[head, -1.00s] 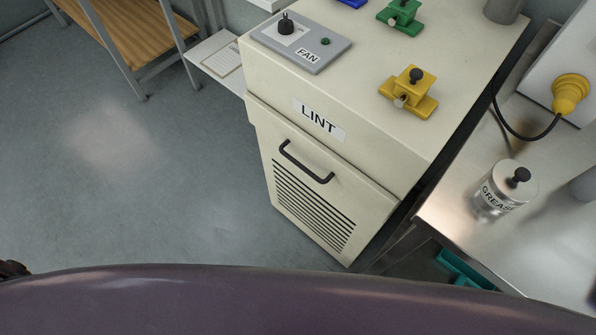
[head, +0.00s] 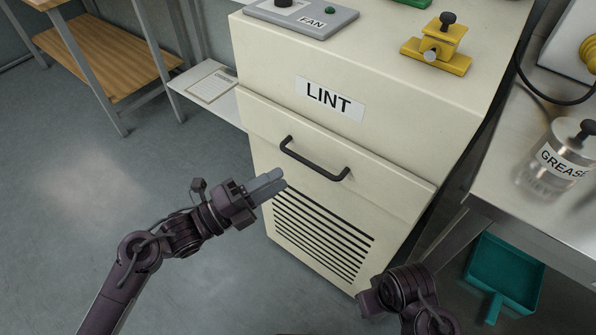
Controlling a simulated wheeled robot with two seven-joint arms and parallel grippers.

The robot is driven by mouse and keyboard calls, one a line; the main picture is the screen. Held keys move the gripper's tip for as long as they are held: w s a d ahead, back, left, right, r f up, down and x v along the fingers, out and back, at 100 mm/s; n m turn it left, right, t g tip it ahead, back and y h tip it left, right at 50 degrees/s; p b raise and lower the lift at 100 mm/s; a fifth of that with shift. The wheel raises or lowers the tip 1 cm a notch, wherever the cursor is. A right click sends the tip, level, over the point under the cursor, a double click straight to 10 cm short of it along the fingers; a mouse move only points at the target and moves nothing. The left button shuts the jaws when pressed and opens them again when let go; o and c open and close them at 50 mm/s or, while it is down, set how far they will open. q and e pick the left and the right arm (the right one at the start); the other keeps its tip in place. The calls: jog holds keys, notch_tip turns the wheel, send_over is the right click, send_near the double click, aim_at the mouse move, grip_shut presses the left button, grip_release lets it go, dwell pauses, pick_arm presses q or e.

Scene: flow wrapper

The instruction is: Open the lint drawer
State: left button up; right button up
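The lint drawer (head: 375,183) is the cream front panel below the LINT label (head: 329,98), with a dark bar handle (head: 314,160) and a black slotted vent (head: 318,232). The drawer appears closed, flush with the cabinet. My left gripper (head: 268,184) is in front of the drawer, to the left of and slightly below the handle, apart from it. Its grey fingers are close together, with nothing visible between them; any small gap is hard to judge. My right arm shows at the bottom, right of the vent; its gripper (head: 368,302) points left and its fingers are not clearly visible.
A steel table with a grease jar (head: 556,160) stands on the right, with a teal dustpan (head: 505,275) below it. A yellow clamp-like block (head: 437,45) and a grey fan panel (head: 301,17) sit on the cabinet top. The floor at left is clear.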

pick_arm(q)
jog(key=x, duration=0.6)
jog(key=shift+w+d, duration=0.2)
jog(key=shift+d, duration=0.05)
jog(key=shift+f, duration=0.1)
grip_shut()
